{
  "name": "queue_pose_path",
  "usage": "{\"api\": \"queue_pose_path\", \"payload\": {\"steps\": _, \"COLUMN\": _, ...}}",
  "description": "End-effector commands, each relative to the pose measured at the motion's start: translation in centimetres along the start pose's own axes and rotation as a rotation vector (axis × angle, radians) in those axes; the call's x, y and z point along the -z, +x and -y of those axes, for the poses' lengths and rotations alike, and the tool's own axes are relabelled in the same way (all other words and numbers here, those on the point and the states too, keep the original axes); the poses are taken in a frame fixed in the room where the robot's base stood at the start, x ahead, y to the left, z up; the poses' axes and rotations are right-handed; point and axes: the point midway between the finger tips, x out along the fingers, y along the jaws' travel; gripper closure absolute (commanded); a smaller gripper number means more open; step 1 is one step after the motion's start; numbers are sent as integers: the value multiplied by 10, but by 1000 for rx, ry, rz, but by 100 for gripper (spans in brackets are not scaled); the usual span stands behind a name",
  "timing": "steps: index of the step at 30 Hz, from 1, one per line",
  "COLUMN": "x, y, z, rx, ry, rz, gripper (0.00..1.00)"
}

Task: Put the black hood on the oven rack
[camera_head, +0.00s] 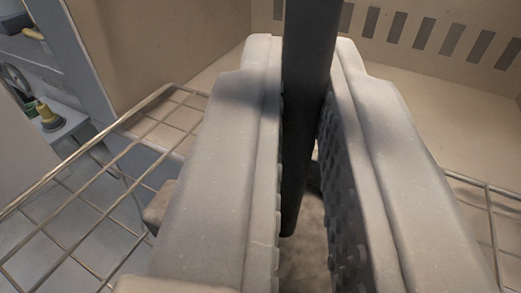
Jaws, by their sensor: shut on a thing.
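My gripper (303,75) fills the middle of the view, its two pale fingers closed on a dark upright bar. This bar is the only visible part of the black hood (308,38); it runs from the top edge down between the fingers, and the rest is hidden or out of frame. The oven rack (128,149) is a metal wire grid. It shows to the left of the fingers, and more wires show at the lower right. The fingers hide its middle, and I cannot tell whether the hood touches it.
The beige oven chamber (225,85) surrounds the rack, with a row of vent slots (423,33) in its back wall. Outside it, at the far left, a yellow-topped object (47,115) stands on a pale surface.

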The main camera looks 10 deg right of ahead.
Motion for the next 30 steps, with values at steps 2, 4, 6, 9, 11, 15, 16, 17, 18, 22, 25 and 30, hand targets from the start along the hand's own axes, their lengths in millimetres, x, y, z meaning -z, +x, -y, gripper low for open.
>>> {"api": "queue_pose_path", "payload": {"steps": 2, "x": -15, "y": 0, "z": 0, "rx": 0, "ry": -3, "rz": 0, "gripper": 100}}
{"api": "queue_pose_path", "payload": {"steps": 4, "x": -24, "y": 0, "z": 0, "rx": 0, "ry": -2, "rz": 0, "gripper": 100}}
{"api": "queue_pose_path", "payload": {"steps": 6, "x": -28, "y": 0, "z": 0, "rx": 0, "ry": -2, "rz": 0, "gripper": 100}}
{"api": "queue_pose_path", "payload": {"steps": 9, "x": -27, "y": 0, "z": 0, "rx": 0, "ry": -1, "rz": 0, "gripper": 100}}
{"api": "queue_pose_path", "payload": {"steps": 11, "x": -26, "y": 0, "z": 0, "rx": 0, "ry": -1, "rz": 0, "gripper": 100}}
{"api": "queue_pose_path", "payload": {"steps": 15, "x": -27, "y": -1, "z": 0, "rx": 1, "ry": -1, "rz": 0, "gripper": 100}}
{"api": "queue_pose_path", "payload": {"steps": 16, "x": -27, "y": -1, "z": 0, "rx": 1, "ry": -1, "rz": 1, "gripper": 88}}
{"api": "queue_pose_path", "payload": {"steps": 17, "x": -27, "y": -1, "z": 0, "rx": 1, "ry": 0, "rz": 1, "gripper": 80}}
{"api": "queue_pose_path", "payload": {"steps": 18, "x": -27, "y": -1, "z": 0, "rx": 1, "ry": 0, "rz": 1, "gripper": 69}}
{"api": "queue_pose_path", "payload": {"steps": 22, "x": -27, "y": -1, "z": 0, "rx": 1, "ry": 0, "rz": 1, "gripper": 69}}
{"api": "queue_pose_path", "payload": {"steps": 25, "x": -27, "y": -1, "z": 0, "rx": 1, "ry": 0, "rz": 1, "gripper": 69}}
{"api": "queue_pose_path", "payload": {"steps": 30, "x": -25, "y": -5, "z": 1, "rx": 2, "ry": -1, "rz": 1, "gripper": 69}}
